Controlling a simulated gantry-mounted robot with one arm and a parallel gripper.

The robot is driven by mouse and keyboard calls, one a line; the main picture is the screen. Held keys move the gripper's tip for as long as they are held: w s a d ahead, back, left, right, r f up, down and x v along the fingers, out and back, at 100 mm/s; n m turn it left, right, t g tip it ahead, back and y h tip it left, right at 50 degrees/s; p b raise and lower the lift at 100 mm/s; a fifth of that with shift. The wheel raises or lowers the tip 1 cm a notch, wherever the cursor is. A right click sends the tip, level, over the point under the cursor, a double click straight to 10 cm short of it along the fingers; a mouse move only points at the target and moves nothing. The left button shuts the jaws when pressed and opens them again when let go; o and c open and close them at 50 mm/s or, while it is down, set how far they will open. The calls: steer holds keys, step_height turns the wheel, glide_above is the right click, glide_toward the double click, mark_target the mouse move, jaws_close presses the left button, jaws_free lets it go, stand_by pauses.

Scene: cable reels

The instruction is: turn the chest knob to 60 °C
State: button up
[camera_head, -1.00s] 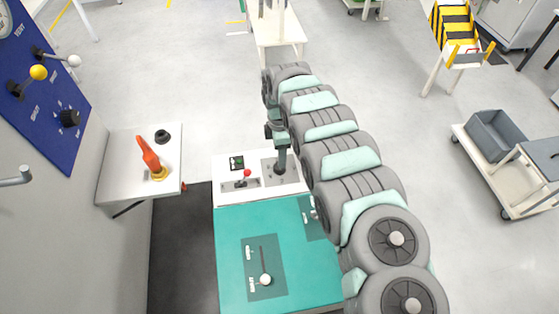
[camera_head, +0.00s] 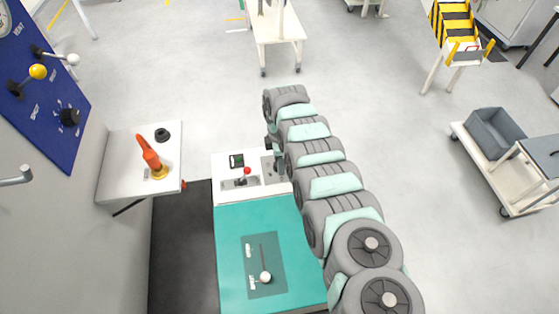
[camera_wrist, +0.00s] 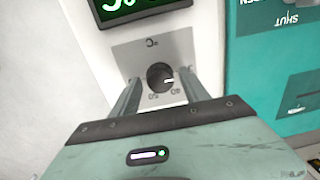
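The chest knob (camera_wrist: 160,76) is round and dark, with a white mark pointing right in the wrist view. It sits on a grey plate (camera_wrist: 128,56) marked °C, with partly readable numbers around it. My gripper (camera_wrist: 160,84) is open, one finger on each side of the knob, with small gaps visible. A dark display (camera_wrist: 140,8) with green digits is cut off at the top edge, so its reading is unclear. The display also shows in the head view (camera_head: 237,161). There my gripper (camera_head: 278,168) is over the white panel, and my arm hides the knob.
A red-tipped lever (camera_head: 247,171) stands left of my gripper. A teal panel (camera_head: 230,225) with a white-knobbed slider (camera_head: 265,277) is in front. A shelf (camera_head: 120,160) holds an orange-handled object (camera_head: 150,155). A blue wall panel (camera_head: 45,100) has levers and a dial.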

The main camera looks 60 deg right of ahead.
jaws_close()
stand_by(0.3)
